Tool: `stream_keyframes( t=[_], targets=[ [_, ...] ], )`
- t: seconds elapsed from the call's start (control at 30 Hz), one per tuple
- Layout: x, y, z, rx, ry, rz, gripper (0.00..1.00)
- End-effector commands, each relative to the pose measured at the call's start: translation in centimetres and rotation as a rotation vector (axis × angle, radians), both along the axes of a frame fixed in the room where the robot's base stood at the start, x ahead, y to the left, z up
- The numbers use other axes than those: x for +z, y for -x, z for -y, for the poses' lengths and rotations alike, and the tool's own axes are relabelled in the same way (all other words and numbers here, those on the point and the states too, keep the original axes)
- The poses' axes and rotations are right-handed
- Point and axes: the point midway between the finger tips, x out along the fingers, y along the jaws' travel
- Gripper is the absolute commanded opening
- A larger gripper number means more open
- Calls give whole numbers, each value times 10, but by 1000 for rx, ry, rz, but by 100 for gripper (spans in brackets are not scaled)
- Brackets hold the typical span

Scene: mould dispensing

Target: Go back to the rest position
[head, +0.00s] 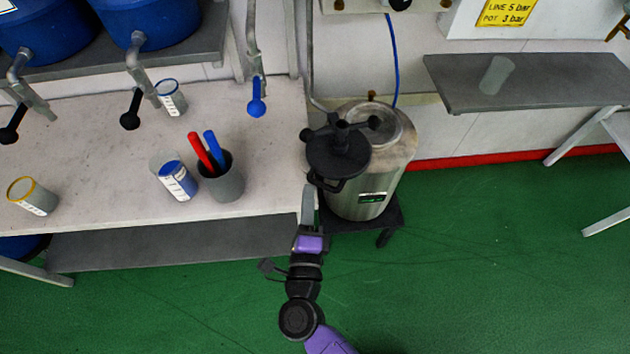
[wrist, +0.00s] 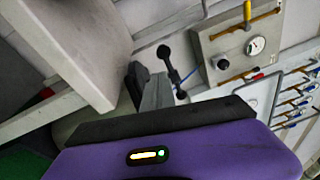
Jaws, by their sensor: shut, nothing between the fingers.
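My gripper (head: 308,193) is at the right end of the white bench, in front of the steel pot. Its fingers are shut with nothing between them and point away from my body. In the wrist view the fingers (wrist: 150,88) show above the purple wrist housing, with no object at the tips. My arm reaches forward from the bottom of the head view.
The steel pot (head: 398,172) with its black clamp lid stands close right of my gripper. The white bench (head: 100,215) holds several cups and a dark holder (head: 226,184) with red and blue handles. A grey shelf (head: 560,82) is at right. Green floor (head: 480,270) is open at lower right.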

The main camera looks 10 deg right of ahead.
Motion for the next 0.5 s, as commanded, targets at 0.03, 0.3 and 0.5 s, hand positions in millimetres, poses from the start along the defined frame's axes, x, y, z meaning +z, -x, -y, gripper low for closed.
stream_keyframes(
  t=[0.03,0.3,0.5],
  targets=[
    [0,2,-1,0,-1,0,0],
    [0,3,-2,-1,1,1,0],
    [23,-1,-20,66,110,44,0]
  ],
)
